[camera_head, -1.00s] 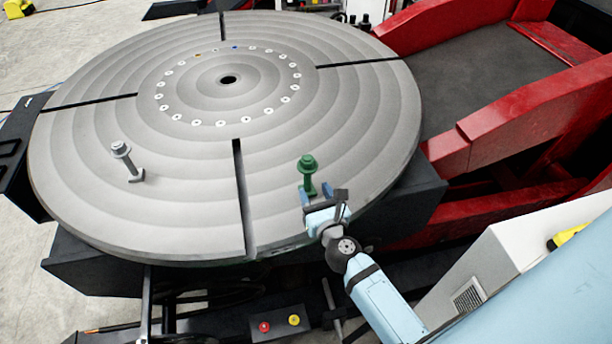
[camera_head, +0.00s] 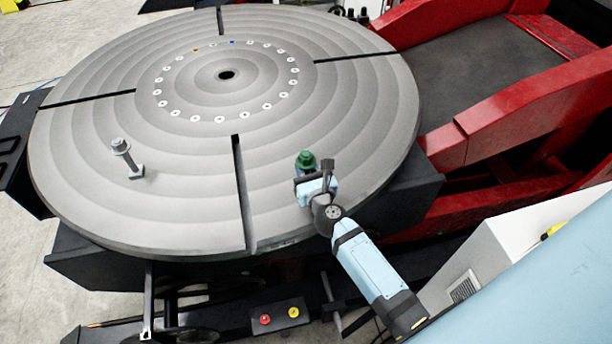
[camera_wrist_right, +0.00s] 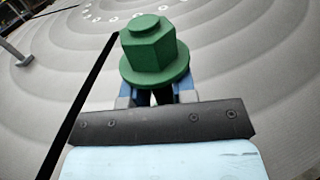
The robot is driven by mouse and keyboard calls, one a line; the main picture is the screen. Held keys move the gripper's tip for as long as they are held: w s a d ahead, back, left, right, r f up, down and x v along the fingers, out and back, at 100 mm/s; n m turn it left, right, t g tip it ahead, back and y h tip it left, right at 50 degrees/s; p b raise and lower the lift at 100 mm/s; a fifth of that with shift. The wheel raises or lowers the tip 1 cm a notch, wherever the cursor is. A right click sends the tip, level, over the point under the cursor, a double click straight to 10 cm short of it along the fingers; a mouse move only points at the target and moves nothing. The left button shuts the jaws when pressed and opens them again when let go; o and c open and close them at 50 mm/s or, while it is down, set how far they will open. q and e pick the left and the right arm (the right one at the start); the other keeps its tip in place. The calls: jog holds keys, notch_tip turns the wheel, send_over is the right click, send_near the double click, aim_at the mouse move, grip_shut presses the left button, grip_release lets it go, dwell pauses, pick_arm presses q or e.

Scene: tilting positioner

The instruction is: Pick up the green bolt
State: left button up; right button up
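The green bolt (camera_head: 306,161) stands upright on the round grey turntable (camera_head: 190,200), near its front right edge. My right gripper (camera_head: 314,180) has come up to it from the front right, and partly hides its shaft and foot. In the right wrist view the bolt's green hex head and flange (camera_wrist_right: 153,55) fill the upper middle. The two blue fingers (camera_wrist_right: 153,95) stand apart on either side of the shaft, below the flange, and look open. Whether they touch the shaft is hidden. My left gripper is not in view.
Dark radial slots cut the disc. Red frame beams (camera_head: 530,110) lie right. A small button box (camera_head: 279,316) is below the front edge.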

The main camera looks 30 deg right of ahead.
grip_shut()
jog(key=shift+r, duration=0.2)
